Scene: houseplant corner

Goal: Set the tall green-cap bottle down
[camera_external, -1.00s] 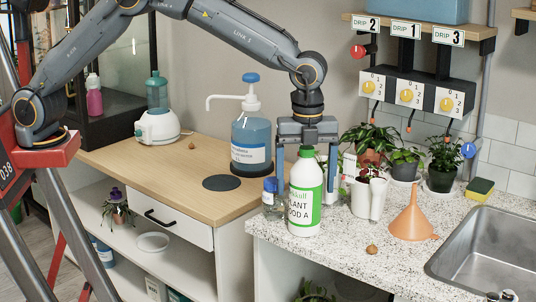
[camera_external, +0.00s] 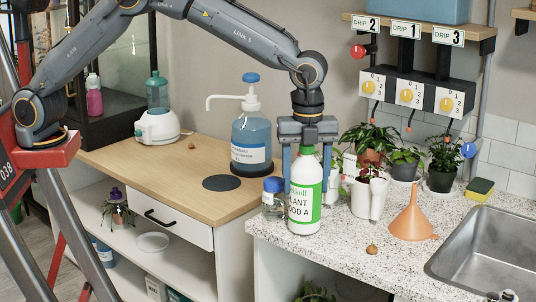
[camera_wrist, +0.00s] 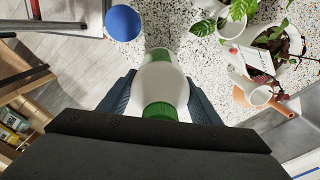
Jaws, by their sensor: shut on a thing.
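The tall white bottle (camera_external: 305,210) with a green cap and a green-and-white plant food label is upright at the left front of the speckled counter (camera_external: 350,240). My gripper (camera_external: 307,165) comes down from above, shut around the bottle's upper part. In the wrist view the bottle (camera_wrist: 160,85) sits between the two blue fingers (camera_wrist: 160,95), its green cap toward the camera. Its base looks at or very near the counter top; I cannot tell whether it touches.
A small blue-capped jar (camera_external: 273,194) stands just left of the bottle. A white pot (camera_external: 361,198), an orange funnel (camera_external: 412,220) and a small brown bulb (camera_external: 372,249) lie to the right. The sink (camera_external: 490,255) is at far right. The counter's front edge is close.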

